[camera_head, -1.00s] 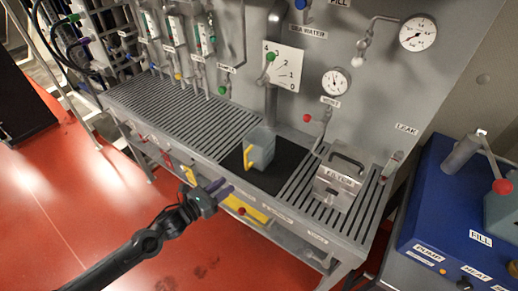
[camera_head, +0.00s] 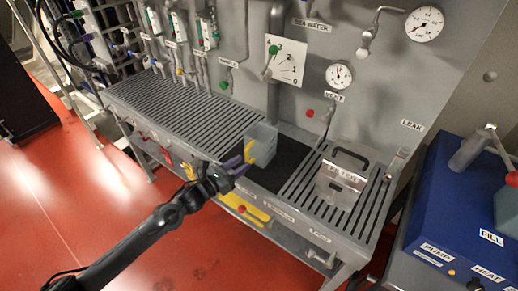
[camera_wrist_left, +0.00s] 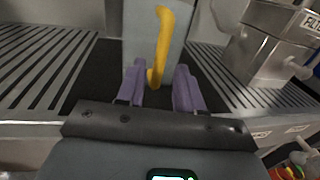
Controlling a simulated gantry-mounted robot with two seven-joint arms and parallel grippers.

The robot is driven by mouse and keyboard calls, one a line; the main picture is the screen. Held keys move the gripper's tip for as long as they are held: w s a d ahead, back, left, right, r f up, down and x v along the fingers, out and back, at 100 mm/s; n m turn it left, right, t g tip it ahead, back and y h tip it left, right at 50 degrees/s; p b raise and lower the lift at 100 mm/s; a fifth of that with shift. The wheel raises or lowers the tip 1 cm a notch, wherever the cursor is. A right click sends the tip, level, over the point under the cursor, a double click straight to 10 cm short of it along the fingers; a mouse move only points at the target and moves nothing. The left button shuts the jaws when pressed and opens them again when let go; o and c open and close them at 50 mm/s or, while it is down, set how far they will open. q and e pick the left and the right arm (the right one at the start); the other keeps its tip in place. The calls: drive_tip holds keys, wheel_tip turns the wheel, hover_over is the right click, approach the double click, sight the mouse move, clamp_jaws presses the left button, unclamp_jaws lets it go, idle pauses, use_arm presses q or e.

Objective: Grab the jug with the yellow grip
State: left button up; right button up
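The jug (camera_head: 263,141) is a translucent grey-green container with a yellow grip (camera_head: 250,152). It stands upright on the black mat (camera_head: 283,166) on the grey bench. In the left wrist view the yellow grip (camera_wrist_left: 160,45) faces me, in front of the grey jug body (camera_wrist_left: 138,40). My left gripper (camera_head: 238,166) is at the grip, its purple fingers pointing at the jug. In the left wrist view the left gripper (camera_wrist_left: 160,88) is open, with one finger on each side of the grip's lower end and gaps beside it. My right gripper is not in view.
A metal filter box (camera_head: 341,182) with a black handle stands to the right on the slatted bench (camera_head: 180,108). Pipes, valves and gauges line the wall behind. A blue machine (camera_head: 450,215) is at far right. The slats left of the jug are clear.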

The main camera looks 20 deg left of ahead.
sight(247, 160)
use_arm(q)
drive_tip(key=shift+x, duration=1.9)
drive_tip(key=shift+a, duration=0.1)
clamp_jaws()
